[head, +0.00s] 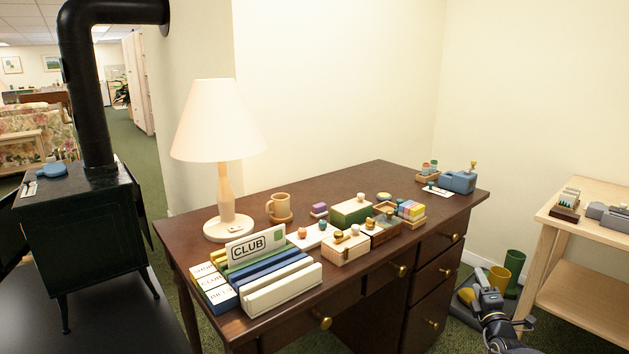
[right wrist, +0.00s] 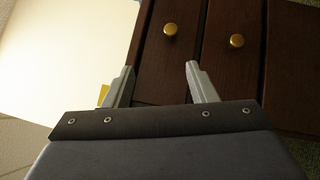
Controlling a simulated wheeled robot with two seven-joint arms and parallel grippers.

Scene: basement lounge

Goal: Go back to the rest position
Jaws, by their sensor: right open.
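My right gripper (head: 489,290) is at the lower right of the head view, in front of the desk's right end and left of the wooden side table. In the right wrist view its two fingers (right wrist: 160,88) are spread apart with nothing between them. The dark desk drawers with brass knobs (right wrist: 236,41) show beyond the fingers. My left gripper is not in the head view.
The brown desk (head: 385,290) holds a lamp (head: 217,130), a file rack (head: 283,285), a mug (head: 279,207) and several small boxes. A light wooden table (head: 570,255) stands right. Green (head: 514,270) and yellow bins stand behind my right gripper. A black stove (head: 95,235) stands left.

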